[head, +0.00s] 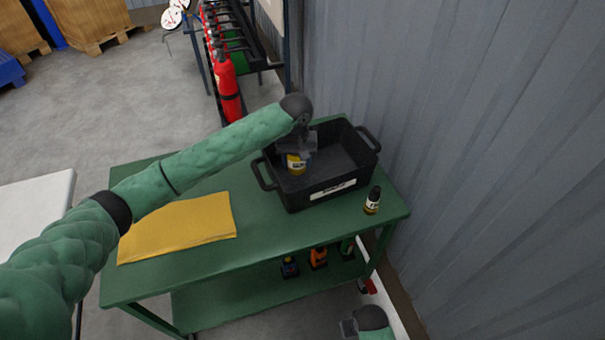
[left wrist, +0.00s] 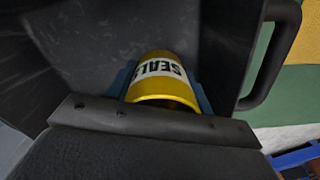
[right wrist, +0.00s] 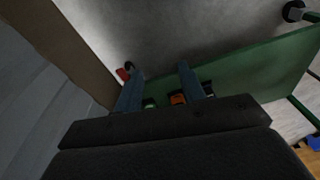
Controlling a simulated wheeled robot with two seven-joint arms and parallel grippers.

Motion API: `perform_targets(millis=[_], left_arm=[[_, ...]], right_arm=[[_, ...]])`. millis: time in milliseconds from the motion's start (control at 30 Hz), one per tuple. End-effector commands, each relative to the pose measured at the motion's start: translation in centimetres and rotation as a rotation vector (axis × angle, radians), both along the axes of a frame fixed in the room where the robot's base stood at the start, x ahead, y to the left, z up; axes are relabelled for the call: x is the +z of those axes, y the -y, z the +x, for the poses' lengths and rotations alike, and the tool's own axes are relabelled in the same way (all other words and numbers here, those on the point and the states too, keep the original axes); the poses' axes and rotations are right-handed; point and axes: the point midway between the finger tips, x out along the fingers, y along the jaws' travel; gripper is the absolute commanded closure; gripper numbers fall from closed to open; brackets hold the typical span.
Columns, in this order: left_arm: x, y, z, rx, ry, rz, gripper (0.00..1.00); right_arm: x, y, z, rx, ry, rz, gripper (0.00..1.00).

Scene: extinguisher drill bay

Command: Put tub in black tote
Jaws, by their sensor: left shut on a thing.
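The tub (head: 296,164) is yellow with a white label; in the left wrist view the tub (left wrist: 165,80) shows the letters "SEAL". My left gripper (head: 299,152) is shut on it and holds it inside the black tote (head: 320,196), near the tote's left end. Whether the tub touches the tote floor I cannot tell. The tote also fills most of the left wrist view (left wrist: 90,45). My right gripper (right wrist: 160,85) is open and empty, low at the right end of the bench, with its fingers apart.
The tote stands on a green workbench (head: 190,259) beside a corrugated wall. A yellow cloth (head: 180,228) lies at left. Several small items, one orange (head: 318,258), sit on the lower shelf. Red extinguishers (head: 226,85) stand behind.

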Motion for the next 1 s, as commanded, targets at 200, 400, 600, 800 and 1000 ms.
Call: perform_targets(millis=[200, 400, 600, 800, 1000], left_arm=[[-2.0, 0.0, 0.0, 0.001, 0.0, 0.0, 0.76], [-4.2, 0.0, 0.0, 0.001, 0.0, 0.001, 0.76], [-6.1, 0.0, 0.0, 0.001, 0.0, 0.0, 0.76], [-6.3, 0.0, 0.0, 0.0, 0.001, -0.001, 0.76], [-6.4, 0.0, 0.0, 0.0, 0.001, -0.001, 0.76]], right_arm=[[-2.1, 0.2, -0.4, 0.0, -0.002, -0.003, 0.6], [-4.3, 0.6, -1.0, -0.001, -0.005, -0.009, 0.6], [-6.2, 0.9, -1.5, -0.001, -0.004, -0.012, 0.6], [-6.4, 0.9, -1.5, -0.001, -0.003, -0.012, 0.6], [-6.5, 0.9, -1.6, -0.001, -0.004, -0.012, 0.6]])
